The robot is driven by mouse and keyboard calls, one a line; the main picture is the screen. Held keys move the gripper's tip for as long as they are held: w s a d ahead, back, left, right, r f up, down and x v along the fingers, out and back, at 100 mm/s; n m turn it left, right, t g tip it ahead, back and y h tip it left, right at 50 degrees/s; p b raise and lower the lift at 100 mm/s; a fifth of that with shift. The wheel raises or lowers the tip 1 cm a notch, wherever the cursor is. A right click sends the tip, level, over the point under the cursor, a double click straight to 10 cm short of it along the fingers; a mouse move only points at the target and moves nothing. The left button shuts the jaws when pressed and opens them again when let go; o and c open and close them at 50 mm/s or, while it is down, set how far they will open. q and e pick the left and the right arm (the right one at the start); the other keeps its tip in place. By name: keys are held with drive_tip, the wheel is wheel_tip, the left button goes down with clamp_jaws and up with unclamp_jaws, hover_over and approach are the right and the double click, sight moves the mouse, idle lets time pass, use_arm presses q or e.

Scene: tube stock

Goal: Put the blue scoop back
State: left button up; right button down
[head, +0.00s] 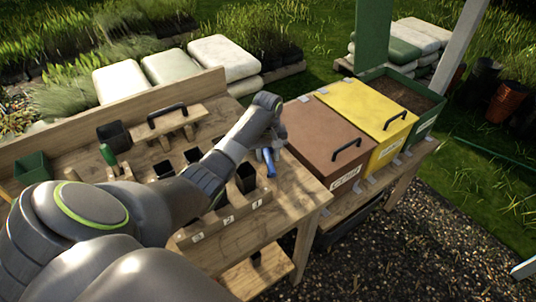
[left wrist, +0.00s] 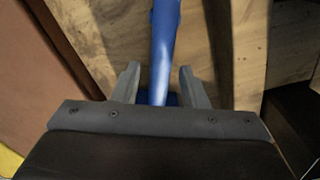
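The blue scoop (head: 268,160) is at the right part of the wooden workbench, just left of the brown bin. In the left wrist view its long blue handle (left wrist: 165,35) runs from the top edge down between my fingers. My left gripper (head: 274,134) is over the scoop. In the left wrist view its two grey fingers (left wrist: 159,82) stand on either side of the handle, with narrow gaps showing. The scoop's lower end is hidden behind the gripper body. My right gripper is not in view.
A brown lidded bin (head: 318,138) and a yellow lidded bin (head: 368,112) stand to the right. A wooden block with numbered labels (head: 228,219) holds dark pots along the front. A green-handled tool (head: 108,155) and a wooden rack (head: 190,117) are further left.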

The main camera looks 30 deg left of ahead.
sight(268, 155)
use_arm(q)
wheel_tip(268, 155, up, 7)
drive_tip(key=shift+a+r+b, duration=0.1)
drive_tip(key=shift+b, duration=0.6)
wheel_tip(268, 155, up, 5)
drive_tip(key=p, duration=0.3)
drive_tip(key=shift+p, duration=0.35)
drive_tip(key=shift+r, duration=0.15)
